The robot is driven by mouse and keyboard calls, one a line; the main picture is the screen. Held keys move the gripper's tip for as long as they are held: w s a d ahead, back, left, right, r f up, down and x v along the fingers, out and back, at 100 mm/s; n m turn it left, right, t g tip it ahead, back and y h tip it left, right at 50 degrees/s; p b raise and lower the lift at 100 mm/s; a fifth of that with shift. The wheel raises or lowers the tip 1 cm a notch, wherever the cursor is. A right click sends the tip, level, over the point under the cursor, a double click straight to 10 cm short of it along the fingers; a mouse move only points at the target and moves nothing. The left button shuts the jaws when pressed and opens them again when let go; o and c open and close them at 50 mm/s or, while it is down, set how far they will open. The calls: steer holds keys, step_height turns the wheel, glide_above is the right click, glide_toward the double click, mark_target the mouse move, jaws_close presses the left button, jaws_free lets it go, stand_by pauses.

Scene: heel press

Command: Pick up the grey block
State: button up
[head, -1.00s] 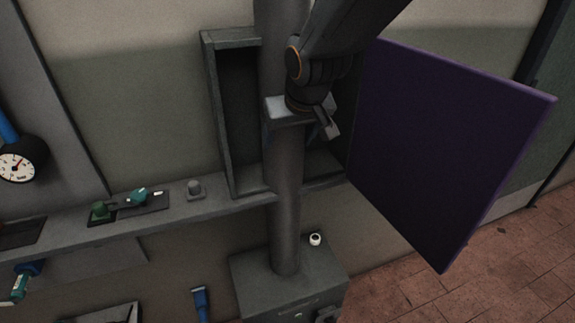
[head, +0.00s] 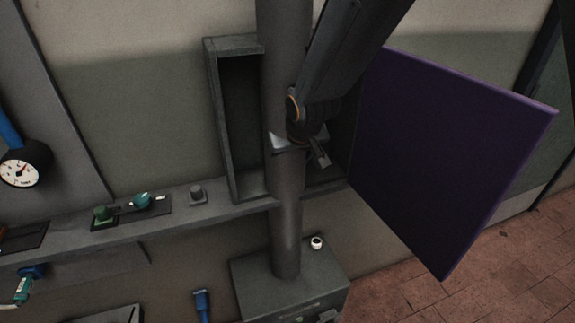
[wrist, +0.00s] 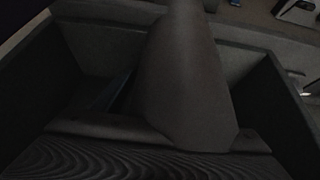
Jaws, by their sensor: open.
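My gripper (head: 318,157) is inside the open wall cabinet (head: 226,120), in its lower right part, pointing down. It is open, though its fingers are dark and partly hidden in the head view. In the wrist view the cabinet walls (wrist: 290,115) surround a large dark grey tapering shape (wrist: 185,80) close to the camera; I cannot tell whether it is the grey block or part of my gripper. No grey block shows clearly inside the cabinet in the head view, where my column and arm hide part of the interior.
The purple door (head: 450,160) stands wide open to the right of my arm. A pressure gauge (head: 22,170) hangs at far left.

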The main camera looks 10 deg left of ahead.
steer(key=shift+w+f, duration=0.15)
steer(key=shift+f, duration=0.1)
steer(key=c, duration=1.3)
steer(key=shift+r, duration=0.1)
